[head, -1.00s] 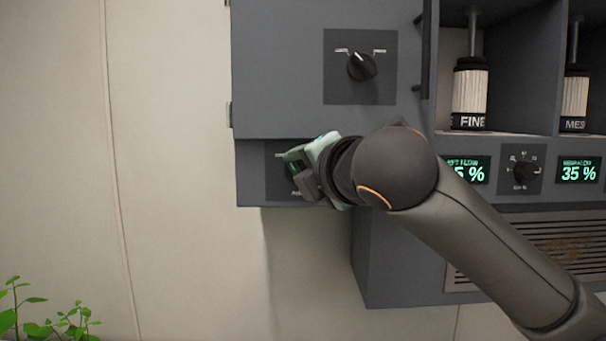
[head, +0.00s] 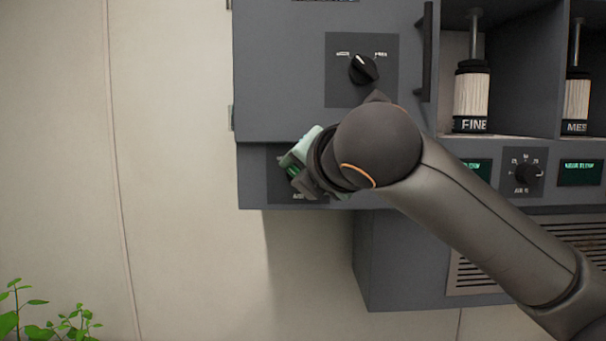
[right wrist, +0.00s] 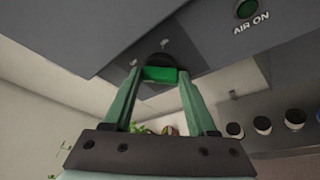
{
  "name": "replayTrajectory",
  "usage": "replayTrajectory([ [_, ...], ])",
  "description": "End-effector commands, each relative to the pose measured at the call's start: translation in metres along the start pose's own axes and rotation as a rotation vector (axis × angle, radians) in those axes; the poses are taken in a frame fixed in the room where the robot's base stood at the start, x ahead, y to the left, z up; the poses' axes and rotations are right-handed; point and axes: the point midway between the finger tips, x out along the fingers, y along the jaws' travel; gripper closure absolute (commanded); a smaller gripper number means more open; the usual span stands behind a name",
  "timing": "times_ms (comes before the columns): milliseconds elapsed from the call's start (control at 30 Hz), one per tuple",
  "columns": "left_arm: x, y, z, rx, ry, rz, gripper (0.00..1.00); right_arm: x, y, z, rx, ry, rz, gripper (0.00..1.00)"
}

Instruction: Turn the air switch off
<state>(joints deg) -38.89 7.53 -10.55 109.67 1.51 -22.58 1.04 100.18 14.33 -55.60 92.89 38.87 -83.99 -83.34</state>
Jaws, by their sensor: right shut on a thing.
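The air switch's dark panel (head: 277,185) is at the lower left of the grey cabinet in the head view, mostly covered by my right gripper (head: 293,168). In the right wrist view, the dark round switch knob (right wrist: 158,58) lies at the fingertips of my right gripper (right wrist: 161,76), with a bright green face between them. The right gripper is shut on this knob, tilted in the head view. The AIR ON lamp (right wrist: 247,8) is dark green and looks unlit. My left gripper is not in view.
A second rotary knob (head: 364,69) is on the cabinet door above, beside a vertical handle (head: 427,50). White-and-black cylinders (head: 471,97) hang to the right, above a small dial (head: 527,172) and a display (head: 580,172). Bare wall is at left, with plants (head: 60,325) below.

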Motion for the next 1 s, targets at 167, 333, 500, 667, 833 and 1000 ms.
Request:
replayTrajectory([
  [167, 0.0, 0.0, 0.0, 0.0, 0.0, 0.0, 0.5, 0.0, 0.0, -0.001, -0.004, 0.0, -0.001, 0.33],
  [333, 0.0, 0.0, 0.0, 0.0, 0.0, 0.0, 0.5, 0.0, 0.0, -0.001, -0.002, 0.0, -0.001, 0.14],
  [500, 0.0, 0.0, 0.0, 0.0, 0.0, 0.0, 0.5, 0.0, 0.0, 0.0, -0.001, 0.0, 0.0, 0.12],
  [667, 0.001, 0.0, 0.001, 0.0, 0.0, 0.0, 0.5, -0.003, 0.0, 0.0, -0.001, -0.001, 0.001, 0.12],
  [833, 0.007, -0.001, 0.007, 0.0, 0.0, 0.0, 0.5, -0.027, -0.001, -0.001, -0.001, -0.002, 0.005, 0.12],
  [1000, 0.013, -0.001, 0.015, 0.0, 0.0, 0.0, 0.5, -0.065, -0.001, -0.001, -0.003, -0.003, 0.006, 0.12],
])
